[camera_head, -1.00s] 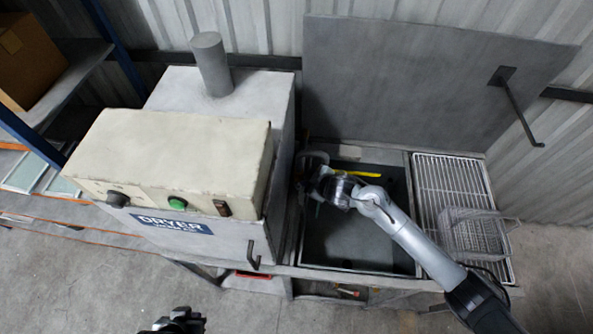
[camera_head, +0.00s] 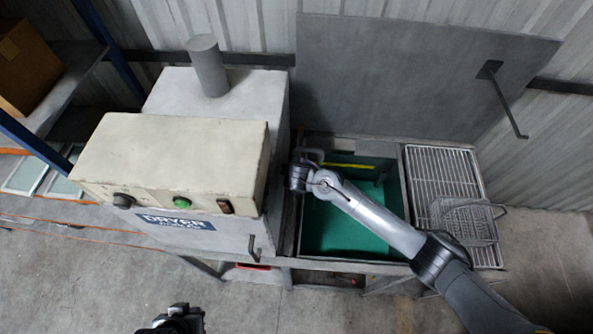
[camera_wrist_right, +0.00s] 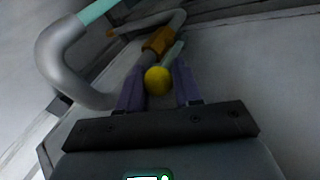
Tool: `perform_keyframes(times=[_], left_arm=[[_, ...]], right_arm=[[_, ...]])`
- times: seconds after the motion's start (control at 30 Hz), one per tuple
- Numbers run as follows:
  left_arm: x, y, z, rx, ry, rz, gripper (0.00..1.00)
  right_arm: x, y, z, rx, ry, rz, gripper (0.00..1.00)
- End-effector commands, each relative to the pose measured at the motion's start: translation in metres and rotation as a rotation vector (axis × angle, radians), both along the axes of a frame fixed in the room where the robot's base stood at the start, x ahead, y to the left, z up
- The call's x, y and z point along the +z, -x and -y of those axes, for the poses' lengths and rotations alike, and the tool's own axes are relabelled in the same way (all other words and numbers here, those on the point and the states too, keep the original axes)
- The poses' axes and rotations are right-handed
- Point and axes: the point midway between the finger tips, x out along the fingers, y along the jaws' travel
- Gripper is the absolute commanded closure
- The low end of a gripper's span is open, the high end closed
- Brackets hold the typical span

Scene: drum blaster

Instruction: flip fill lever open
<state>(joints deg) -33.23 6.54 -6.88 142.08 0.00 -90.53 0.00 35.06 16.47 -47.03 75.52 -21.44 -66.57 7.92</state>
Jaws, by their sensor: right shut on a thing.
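In the right wrist view, the fill lever ends in a yellow ball knob (camera_wrist_right: 158,82), with a brass-coloured valve body (camera_wrist_right: 158,42) on a pipe just beyond it. My right gripper (camera_wrist_right: 159,76) has its two purple fingers on either side of the knob and is shut on it. In the head view, my right arm's wrist hides the lever and fingers at the tank's left side. The tank (camera_head: 398,215) has green liquid over its floor. My left gripper (camera_head: 178,321) is only partly in view at the bottom edge, away from the tank; its jaws are unclear.
A dryer cabinet (camera_head: 170,165) stands left of the tank. A wire rack (camera_head: 438,170) with a mesh basket (camera_head: 468,222) lies to the right. A raised grey lid (camera_head: 390,80) with a handle stands behind. A thick grey bent pipe (camera_wrist_right: 62,60) is close beside my right fingers.

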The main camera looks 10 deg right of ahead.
Motion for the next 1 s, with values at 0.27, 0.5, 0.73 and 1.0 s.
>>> perform_keyframes(times=[0.27,0.5,0.73,1.0], left_arm=[[-0.0010,0.0003,-0.0022,-0.006,-0.010,-0.001,1.00],[-0.0008,0.0002,-0.0027,-0.008,-0.011,0.000,1.00],[-0.0004,0.0002,-0.0020,-0.006,-0.008,0.000,1.00],[-0.0002,0.0000,0.0004,0.001,0.001,0.000,1.00]], right_arm=[[-0.0027,0.0003,0.0022,-0.004,0.001,-0.003,0.57],[-0.0010,-0.0003,0.0013,-0.002,0.000,0.000,0.44],[0.0004,-0.0009,0.0006,-0.002,-0.003,0.002,0.44],[0.0011,-0.0011,0.0003,-0.001,-0.005,0.004,0.44]])
